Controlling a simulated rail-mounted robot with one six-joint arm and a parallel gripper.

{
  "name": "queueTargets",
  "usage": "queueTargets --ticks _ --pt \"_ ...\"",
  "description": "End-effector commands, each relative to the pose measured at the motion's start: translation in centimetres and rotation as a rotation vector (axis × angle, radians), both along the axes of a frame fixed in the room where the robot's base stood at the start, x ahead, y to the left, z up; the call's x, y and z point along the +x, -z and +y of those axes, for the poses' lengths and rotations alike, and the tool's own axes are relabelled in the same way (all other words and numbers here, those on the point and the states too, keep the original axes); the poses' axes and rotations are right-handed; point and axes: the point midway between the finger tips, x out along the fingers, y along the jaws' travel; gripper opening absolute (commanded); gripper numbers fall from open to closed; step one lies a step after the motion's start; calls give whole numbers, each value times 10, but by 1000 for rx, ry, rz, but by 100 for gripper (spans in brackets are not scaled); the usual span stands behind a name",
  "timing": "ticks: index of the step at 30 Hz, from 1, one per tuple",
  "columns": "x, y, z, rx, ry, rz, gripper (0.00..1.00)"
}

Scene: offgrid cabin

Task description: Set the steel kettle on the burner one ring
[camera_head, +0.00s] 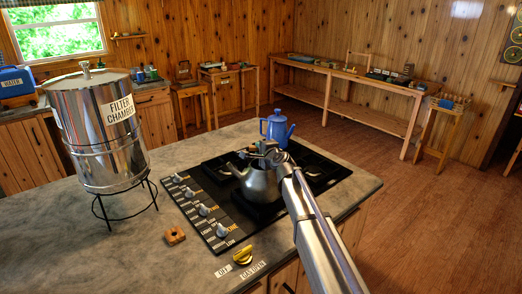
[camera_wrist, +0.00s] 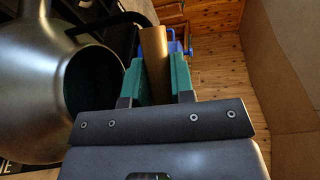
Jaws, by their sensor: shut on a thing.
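The steel kettle (camera_head: 260,184) is over the front part of the black stovetop (camera_head: 326,184) in the head view, with its spout pointing left. It looks upright; whether its base touches the stove cannot be told. My gripper (camera_head: 266,150) is at the top of the kettle. In the wrist view, the green fingers of my gripper (camera_wrist: 158,80) are shut on the kettle's tan handle grip (camera_wrist: 154,50), with the kettle body (camera_wrist: 32,85) at the left. The ring under the kettle is hidden by the kettle and my arm.
A row of knobs (camera_head: 203,210) lines the stove's left side. A steel filter chamber (camera_head: 98,140) stands left on a wire stand. A yellow gas valve (camera_head: 243,255) and small wooden block (camera_head: 175,236) are in front.

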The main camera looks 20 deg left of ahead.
Motion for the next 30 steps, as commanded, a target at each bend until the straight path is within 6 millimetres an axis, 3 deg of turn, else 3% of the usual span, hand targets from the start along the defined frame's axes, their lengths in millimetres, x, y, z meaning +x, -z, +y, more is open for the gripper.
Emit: queueTargets --ticks 23,24,30 --pt "0 11 0 1 1 -1 0" --pt "0 10 0 1 1 -1 26" --pt "0 10 0 0 0 0 45"
